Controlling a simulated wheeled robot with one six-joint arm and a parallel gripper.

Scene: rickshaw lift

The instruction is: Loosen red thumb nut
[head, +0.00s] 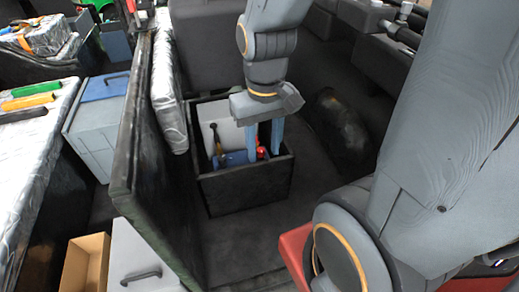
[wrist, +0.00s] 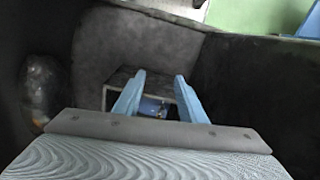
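A small red part (head: 261,152), which looks like the red thumb nut, shows inside a dark open box (head: 245,188) in the head view. It sits by a blue piece (head: 235,158). My gripper (head: 265,150) points down over the box's right side, its two light blue fingers apart and the red part showing between them. I cannot tell whether a finger touches it. In the wrist view my gripper (wrist: 160,76) is open, and the blue piece (wrist: 150,108) shows between the fingers. The nut is not clear there.
A brass-coloured, dark-ended handle (head: 217,143) and a pale panel (head: 221,134) are also in the box. A tall dark partition (head: 150,170) stands to its left. A dark rounded hump (head: 340,130) lies to its right. Dark floor (head: 232,240) in front is clear.

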